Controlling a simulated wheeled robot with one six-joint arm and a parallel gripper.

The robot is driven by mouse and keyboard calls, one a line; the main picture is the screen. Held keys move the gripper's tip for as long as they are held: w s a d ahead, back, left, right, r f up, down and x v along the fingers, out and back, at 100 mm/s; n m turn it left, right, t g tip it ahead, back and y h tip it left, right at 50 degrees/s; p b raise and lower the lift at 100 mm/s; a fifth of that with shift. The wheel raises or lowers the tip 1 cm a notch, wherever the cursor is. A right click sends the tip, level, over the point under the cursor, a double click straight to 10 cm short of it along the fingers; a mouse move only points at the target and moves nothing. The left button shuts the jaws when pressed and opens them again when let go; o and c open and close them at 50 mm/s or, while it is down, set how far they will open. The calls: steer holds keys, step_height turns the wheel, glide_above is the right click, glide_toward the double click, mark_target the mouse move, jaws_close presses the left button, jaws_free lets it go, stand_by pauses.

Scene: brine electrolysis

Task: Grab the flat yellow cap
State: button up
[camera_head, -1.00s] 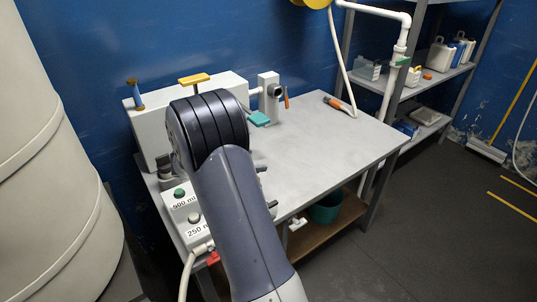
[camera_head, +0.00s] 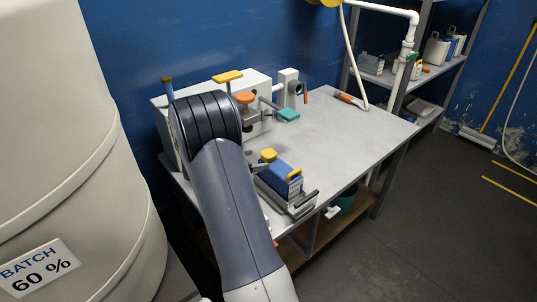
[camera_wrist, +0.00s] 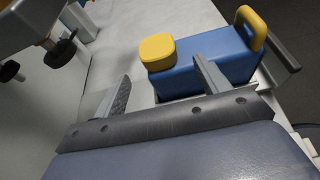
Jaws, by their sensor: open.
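A flat yellow cap (camera_wrist: 157,50) sits on top of a blue block (camera_wrist: 183,78) in the wrist view. The cap (camera_head: 268,155) and the blue block (camera_head: 281,178) also show in the head view, right of my arm, near the front of the table. My gripper (camera_wrist: 162,67) is open and empty. Its two fingers appear on either side of the cap's near edge in the wrist view; the gap in depth is hard to tell. In the head view my arm mostly hides the gripper.
A white box with a yellow T-shaped handle (camera_head: 228,76) and an orange knob (camera_head: 245,97) stand behind my arm. A teal piece (camera_head: 288,115) lies farther back. A large tank (camera_head: 85,120) stands at left.

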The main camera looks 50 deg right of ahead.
steer(key=shift+x, duration=0.9)
steer(key=shift+c, duration=0.2)
steer(key=c, duration=1)
